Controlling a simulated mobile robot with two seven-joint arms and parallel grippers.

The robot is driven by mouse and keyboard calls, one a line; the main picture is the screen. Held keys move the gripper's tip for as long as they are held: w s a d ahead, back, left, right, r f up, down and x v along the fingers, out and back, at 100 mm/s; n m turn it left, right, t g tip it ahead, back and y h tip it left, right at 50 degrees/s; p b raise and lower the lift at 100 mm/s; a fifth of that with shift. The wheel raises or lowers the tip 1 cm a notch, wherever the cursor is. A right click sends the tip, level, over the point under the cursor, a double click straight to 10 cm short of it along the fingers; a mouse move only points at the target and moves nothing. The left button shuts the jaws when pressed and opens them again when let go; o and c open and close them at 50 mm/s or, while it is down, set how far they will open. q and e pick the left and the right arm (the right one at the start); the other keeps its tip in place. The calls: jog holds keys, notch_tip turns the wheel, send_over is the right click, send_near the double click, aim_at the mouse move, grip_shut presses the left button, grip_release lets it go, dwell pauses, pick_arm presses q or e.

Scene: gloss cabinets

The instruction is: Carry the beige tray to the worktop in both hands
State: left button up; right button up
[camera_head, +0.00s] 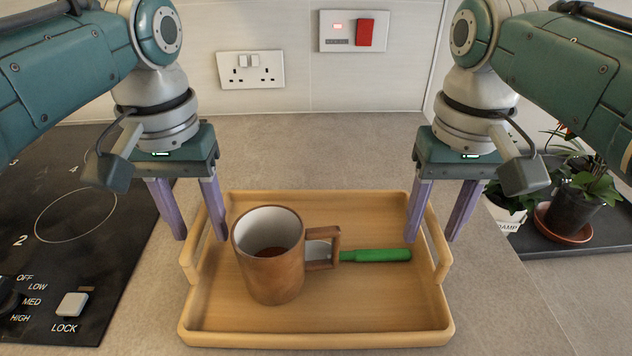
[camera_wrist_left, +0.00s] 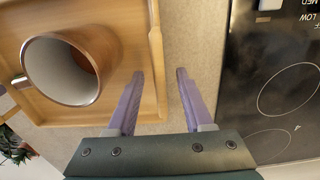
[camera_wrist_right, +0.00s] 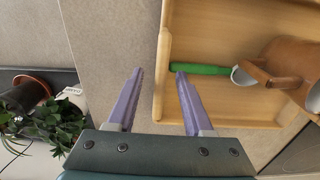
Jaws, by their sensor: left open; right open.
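The beige tray (camera_head: 330,338) rests on the worktop with a raised handle at each side. It holds a brown mug (camera_head: 272,270) and a utensil with a green handle (camera_head: 375,255). My left gripper (camera_head: 201,238) is open, pointing down, one finger on each side of the tray's left handle (camera_head: 192,258). My right gripper (camera_head: 431,240) is open in the same way at the right handle (camera_head: 438,250). In both wrist views the tray's edge (camera_wrist_left: 156,60) (camera_wrist_right: 162,60) lies between the fingers. Neither gripper is closed on the tray.
A black hob (camera_head: 70,215) lies close to the tray's left. A potted plant (camera_head: 580,205) on a saucer (camera_head: 562,225) and a white pot (camera_head: 503,215) stand at the right. Sockets (camera_head: 250,70) and a red switch (camera_head: 366,32) are on the back wall. Worktop behind the tray is clear.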

pick_arm(q)
jog(key=shift+f, duration=0.55)
pick_arm(e)
jog(key=shift+f, duration=0.55)
pick_arm(q)
jog(key=shift+c, duration=0.3)
pick_arm(e)
jog(key=shift+c, duration=0.3)
pick_arm(q)
grip_shut()
pick_arm(e)
grip_shut()
pick_arm(q)
jog(key=shift+r, duration=0.1)
